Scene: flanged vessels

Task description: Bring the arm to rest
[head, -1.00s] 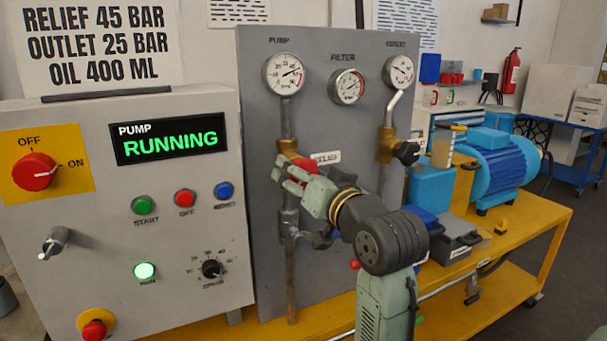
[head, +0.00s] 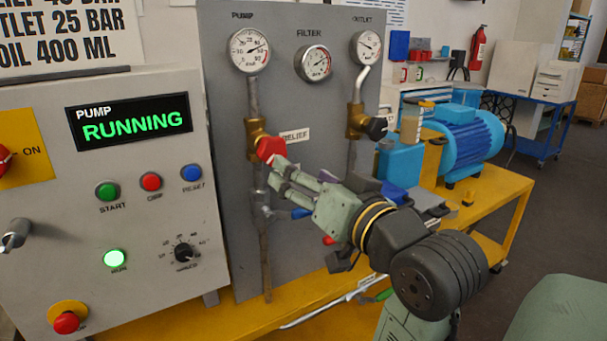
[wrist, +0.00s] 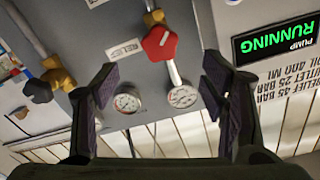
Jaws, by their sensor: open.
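My gripper (head: 284,187) is in the head view, in front of the grey gauge panel (head: 300,220), a little below the red relief knob (head: 270,148). In the wrist view its two fingers (wrist: 160,88) are spread wide with nothing between them that they grip. The red knob also shows in the wrist view (wrist: 159,42), beyond the fingers and apart from them. A brass valve body (head: 256,138) sits behind the knob. The pump display (head: 131,124) reads RUNNING and the green run lamp (head: 115,258) is lit.
The control box (head: 60,220) stands left of my arm. Open floor lies at the far right.

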